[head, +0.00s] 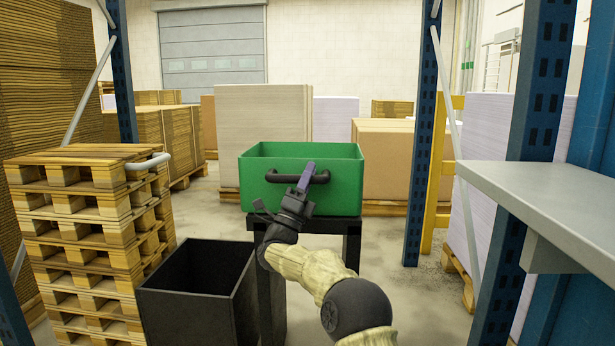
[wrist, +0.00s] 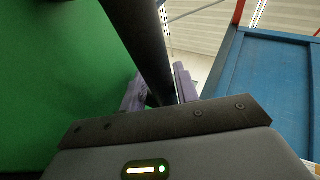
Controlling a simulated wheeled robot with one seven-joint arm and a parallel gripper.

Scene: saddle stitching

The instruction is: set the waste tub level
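The green waste tub (head: 258,196) sits on a dark stand (head: 354,228) in the middle of the head view. Its rim looks close to level there, and its inside looks empty as far as it shows. A dark bar handle (head: 320,177) runs along its front wall. My gripper (head: 306,176) is at this handle, with a purple finger showing over it. In the wrist view the dark handle (wrist: 148,45) passes between the two purple fingers of my gripper (wrist: 160,88) and fills the gap. The tub's green wall (wrist: 60,75) fills the left of that view.
An open black bin (head: 187,305) stands on the floor at the front left of the stand. Stacked pallets (head: 85,215) stand at the left. A grey shelf (head: 545,195) and blue rack posts (head: 422,130) stand at the right. Pallet loads (head: 262,115) stand behind the tub.

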